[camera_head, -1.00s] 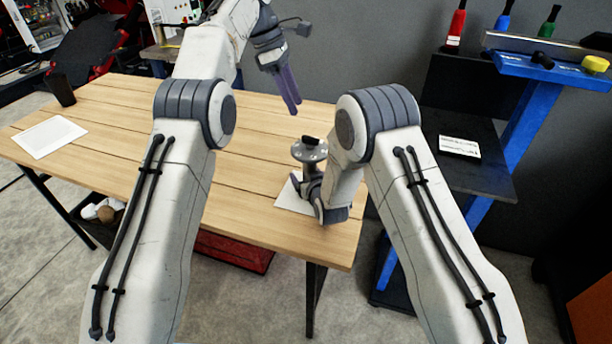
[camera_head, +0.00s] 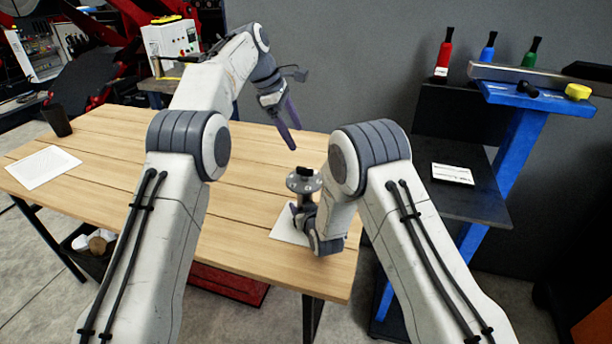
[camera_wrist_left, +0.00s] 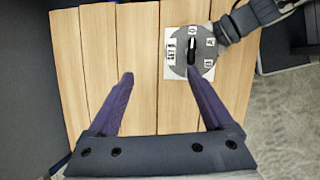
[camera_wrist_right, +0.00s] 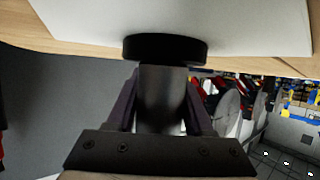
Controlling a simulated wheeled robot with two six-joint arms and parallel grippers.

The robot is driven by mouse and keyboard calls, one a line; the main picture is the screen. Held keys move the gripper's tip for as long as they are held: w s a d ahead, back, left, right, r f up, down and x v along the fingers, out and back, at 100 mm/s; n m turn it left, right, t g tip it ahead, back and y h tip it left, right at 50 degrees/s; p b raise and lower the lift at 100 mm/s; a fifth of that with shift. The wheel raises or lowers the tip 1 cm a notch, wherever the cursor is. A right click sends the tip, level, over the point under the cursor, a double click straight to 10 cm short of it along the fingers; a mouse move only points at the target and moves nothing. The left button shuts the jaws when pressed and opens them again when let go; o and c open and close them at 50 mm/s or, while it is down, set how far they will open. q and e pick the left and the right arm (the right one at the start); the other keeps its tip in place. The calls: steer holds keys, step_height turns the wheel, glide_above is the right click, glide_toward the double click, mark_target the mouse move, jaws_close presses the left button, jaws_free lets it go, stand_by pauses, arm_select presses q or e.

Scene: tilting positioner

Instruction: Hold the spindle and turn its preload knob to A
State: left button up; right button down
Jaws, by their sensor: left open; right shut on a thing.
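The spindle is an upright post with a grey disc (camera_head: 296,185) on top, carrying a black preload knob (camera_head: 305,171). In the left wrist view the bar-shaped knob (camera_wrist_left: 191,50) lies along the picture's vertical, with small white labels around it on the disc (camera_wrist_left: 178,66); which one it points at is too small to tell surely. My right gripper (camera_head: 300,209) is shut around the spindle's dark post (camera_wrist_right: 161,100), just above its round black base (camera_wrist_right: 165,48). My left gripper (camera_head: 288,140) is open and empty, above and to the left of the knob, apart from it.
A white sheet (camera_head: 284,232) lies under the spindle on the wooden table (camera_head: 110,150). Another sheet (camera_head: 42,167) and a dark cup (camera_head: 56,120) are at the far left. A blue stand (camera_head: 515,150) with a dark shelf is at the right. The table's middle is clear.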

arm_select(q)
steer(key=w+d+f+m+t, duration=0.15)
steer(key=w+f+t, duration=0.25)
steer(key=w, duration=0.4)
steer(key=m+t+h, duration=0.1)
steer(key=m+t, duration=1.1)
steer(key=m, duration=0.5)
glide_toward(305, 173)
steer(key=w, duration=0.2)
steer(key=shift+m, duration=0.25)
steer(key=x, duration=1.2)
steer(key=shift+s+d, duration=0.1)
